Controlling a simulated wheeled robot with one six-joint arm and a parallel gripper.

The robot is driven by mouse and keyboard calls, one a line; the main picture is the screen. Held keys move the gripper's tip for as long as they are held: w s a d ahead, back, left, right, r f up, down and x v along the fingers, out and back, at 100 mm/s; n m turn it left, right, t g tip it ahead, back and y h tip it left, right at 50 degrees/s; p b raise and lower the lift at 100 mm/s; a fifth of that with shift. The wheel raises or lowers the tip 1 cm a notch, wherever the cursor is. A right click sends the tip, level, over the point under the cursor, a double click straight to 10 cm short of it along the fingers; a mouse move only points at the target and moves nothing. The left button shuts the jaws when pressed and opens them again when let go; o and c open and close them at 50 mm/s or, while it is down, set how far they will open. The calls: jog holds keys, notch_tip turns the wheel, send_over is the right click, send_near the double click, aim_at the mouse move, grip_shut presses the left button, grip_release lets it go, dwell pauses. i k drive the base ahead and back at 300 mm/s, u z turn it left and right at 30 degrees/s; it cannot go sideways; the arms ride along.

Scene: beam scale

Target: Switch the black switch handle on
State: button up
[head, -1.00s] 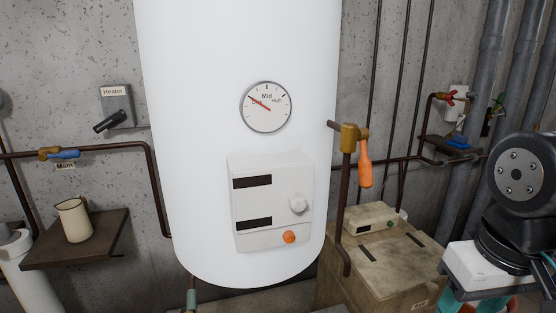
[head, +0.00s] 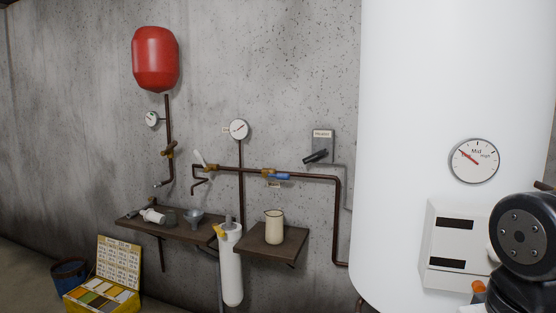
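The black switch handle (head: 316,156) sticks out to the lower left from a grey switch box (head: 323,140) on the concrete wall, left of the white tank. The handle is tilted, its free end pointing down and left. The box's small label is hard to read now. Part of my own arm shows at the lower right, in front of the tank. My gripper is outside the picture, and nothing touches the handle.
A brown pipe with a blue-handled valve (head: 276,176) runs below the switch box. A shelf (head: 262,251) carries a cream jug (head: 274,227). The large white tank (head: 420,120) fills the right. A yellow case (head: 105,290) lies open at lower left.

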aim_at(324, 152)
jog(key=k, duration=0.65)
jog(key=u, duration=0.4)
jog(key=i, duration=0.55)
jog(key=u, duration=1)
jog(key=i, duration=1.5)
jog(key=u, duration=0.3)
jog(key=i, duration=1.3)
jog(key=z, duration=0.8)
jog(key=i, duration=0.75)
jog(key=z, duration=1.35)
jog(key=i, duration=0.6)
jog(key=z, duration=0.55)
